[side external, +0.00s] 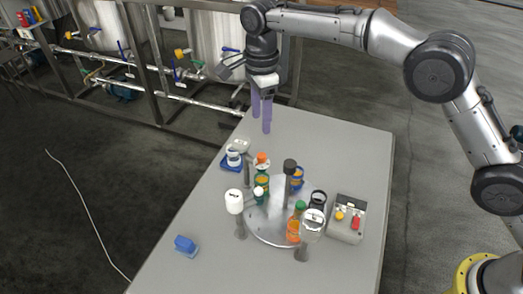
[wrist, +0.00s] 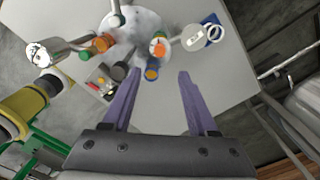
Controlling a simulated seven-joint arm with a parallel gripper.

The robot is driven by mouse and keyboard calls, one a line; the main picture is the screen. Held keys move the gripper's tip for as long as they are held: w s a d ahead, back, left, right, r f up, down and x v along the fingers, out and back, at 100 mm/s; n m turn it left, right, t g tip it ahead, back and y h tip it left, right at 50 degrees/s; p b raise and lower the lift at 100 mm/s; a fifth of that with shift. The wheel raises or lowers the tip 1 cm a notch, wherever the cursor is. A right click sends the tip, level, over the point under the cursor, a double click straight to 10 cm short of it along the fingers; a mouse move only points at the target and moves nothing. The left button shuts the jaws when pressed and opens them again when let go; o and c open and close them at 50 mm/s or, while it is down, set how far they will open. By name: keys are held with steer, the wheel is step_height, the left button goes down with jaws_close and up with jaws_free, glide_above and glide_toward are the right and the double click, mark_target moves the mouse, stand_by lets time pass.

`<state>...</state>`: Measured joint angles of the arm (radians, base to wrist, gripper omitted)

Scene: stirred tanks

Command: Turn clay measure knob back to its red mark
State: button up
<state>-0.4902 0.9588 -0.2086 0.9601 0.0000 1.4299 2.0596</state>
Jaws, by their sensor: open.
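My gripper (side external: 261,122) is open and empty, its two purple fingers pointing down above the table's far edge. Several dispenser-like posts with pale tops stand around a round grey plate (side external: 262,228): a front-left one (side external: 234,202), a front-right one (side external: 313,222) and a back-left one (side external: 238,147). I cannot tell which is the clay measure. Its knob and red mark are too small to make out. My gripper is apart from all of them.
Orange, green and dark-capped jars crowd the round plate. A control box (side external: 345,222) with yellow and red controls stands at right. A blue block (side external: 186,245) lies at front left. The table's (side external: 350,150) back right is clear. Pipes and tanks stand behind.

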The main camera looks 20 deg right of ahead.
mark_target(262, 155)
step_height(262, 155, down, 12)
steer(key=shift+f, duration=0.1)
stand_by(0.5)
jaws_close()
